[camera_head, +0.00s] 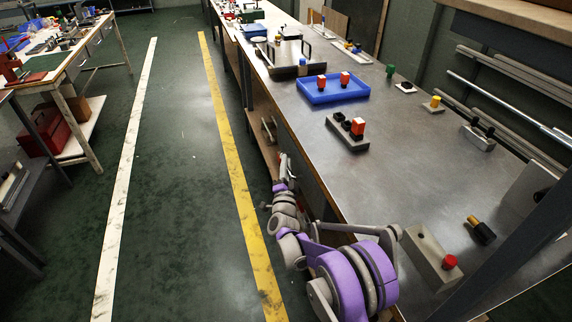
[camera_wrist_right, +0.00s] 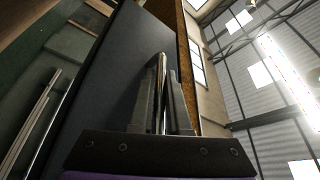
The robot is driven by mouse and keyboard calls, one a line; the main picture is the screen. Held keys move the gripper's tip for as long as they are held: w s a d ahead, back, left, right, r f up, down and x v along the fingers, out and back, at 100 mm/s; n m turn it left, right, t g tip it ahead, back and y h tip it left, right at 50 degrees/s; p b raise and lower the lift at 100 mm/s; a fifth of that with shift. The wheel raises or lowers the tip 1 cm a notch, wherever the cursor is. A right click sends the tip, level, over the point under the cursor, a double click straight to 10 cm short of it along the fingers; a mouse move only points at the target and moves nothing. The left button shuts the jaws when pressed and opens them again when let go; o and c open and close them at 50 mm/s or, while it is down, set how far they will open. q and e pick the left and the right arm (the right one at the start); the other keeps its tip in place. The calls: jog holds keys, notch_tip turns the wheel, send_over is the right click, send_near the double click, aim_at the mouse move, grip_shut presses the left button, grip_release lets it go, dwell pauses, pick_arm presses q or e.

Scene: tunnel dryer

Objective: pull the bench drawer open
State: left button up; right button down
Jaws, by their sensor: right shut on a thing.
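The steel-topped bench (camera_head: 300,125) runs along the right of the head view. My right gripper (camera_head: 284,168) is low at its aisle side, small and partly merged with the dark bench side. In the right wrist view my right gripper's fingers (camera_wrist_right: 164,100) are shut on a thin upright metal handle (camera_wrist_right: 160,66). Behind it is the dark grey flat drawer front (camera_wrist_right: 112,62). The drawer front is hard to make out in the head view, and I cannot tell how far it stands out. My left gripper is not in view.
On the bench are a blue tray (camera_head: 334,94) with red-topped pieces, a grey block (camera_head: 348,137) and a grey block with a red button (camera_head: 428,256). The green floor (camera_head: 180,180) left of the bench is clear, with a yellow line (camera_head: 228,140). Another bench (camera_head: 62,69) stands far left.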

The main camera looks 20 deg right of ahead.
jog(key=shift+a, duration=0.1)
jog(key=s+a+b, duration=0.1)
jog(key=a, duration=3.2)
jog(key=shift+a+b, duration=0.35)
jog(key=shift+a, duration=0.05)
jog(key=shift+s, duration=0.1)
jog(key=c, duration=1.2)
grip_release()
jog(key=shift+o, duration=0.2)
jog(key=p+v, duration=0.1)
jog(key=v, duration=0.9)
jog(key=shift+s, duration=0.4)
jog(key=shift+f, duration=0.1)
